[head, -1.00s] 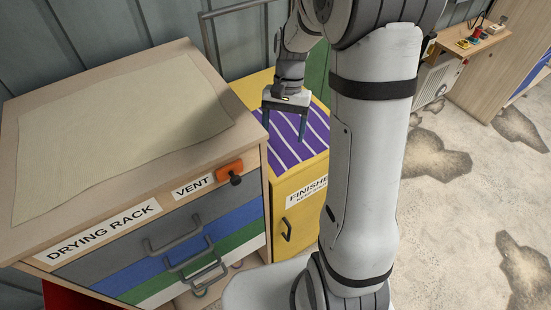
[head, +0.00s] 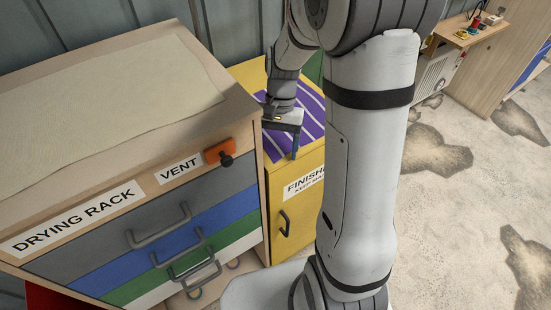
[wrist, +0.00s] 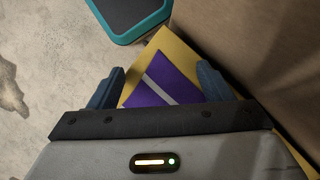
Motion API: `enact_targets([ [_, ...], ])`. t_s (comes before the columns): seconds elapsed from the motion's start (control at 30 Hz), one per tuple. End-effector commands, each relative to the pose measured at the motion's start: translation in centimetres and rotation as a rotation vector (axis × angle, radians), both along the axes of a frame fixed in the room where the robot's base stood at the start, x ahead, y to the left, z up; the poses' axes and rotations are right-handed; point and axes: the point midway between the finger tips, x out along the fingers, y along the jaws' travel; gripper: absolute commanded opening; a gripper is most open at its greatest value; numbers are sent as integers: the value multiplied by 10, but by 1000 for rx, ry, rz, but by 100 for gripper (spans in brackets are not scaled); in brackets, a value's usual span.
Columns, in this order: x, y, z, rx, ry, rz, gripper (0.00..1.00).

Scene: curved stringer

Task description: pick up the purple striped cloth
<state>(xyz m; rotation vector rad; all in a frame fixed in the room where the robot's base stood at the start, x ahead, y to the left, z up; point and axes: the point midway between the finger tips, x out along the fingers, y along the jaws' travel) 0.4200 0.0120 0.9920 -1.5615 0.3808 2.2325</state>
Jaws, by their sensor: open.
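The purple striped cloth (head: 312,118), purple with white stripes, lies on top of the yellow cabinet (head: 251,78). In the wrist view part of the cloth (wrist: 178,72) shows between the fingers, with one pale stripe; the gripper body hides the rest. My gripper (wrist: 161,70) is open and empty. In the head view my gripper (head: 281,146) is over the cabinet's near side, by the cloth's near edge; one finger shows clearly. I cannot tell its exact height above the cloth.
The drying rack (head: 245,110), with a sheet (head: 100,100) on top and an orange vent handle (head: 219,152), stands close on the left. The wrist view shows a dark, teal-edged object (wrist: 130,12) on the floor side. Patchy concrete floor (head: 450,220) is open at right.

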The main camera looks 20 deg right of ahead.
Motion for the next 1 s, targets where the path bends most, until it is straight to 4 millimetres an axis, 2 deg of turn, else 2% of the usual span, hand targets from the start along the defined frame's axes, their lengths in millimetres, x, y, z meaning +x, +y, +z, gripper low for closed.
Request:
enact_targets([
  [0.37,0,0,-1,0,0,-1,73],
  [1.0,0,0,-1,0,0,-2,47],
])
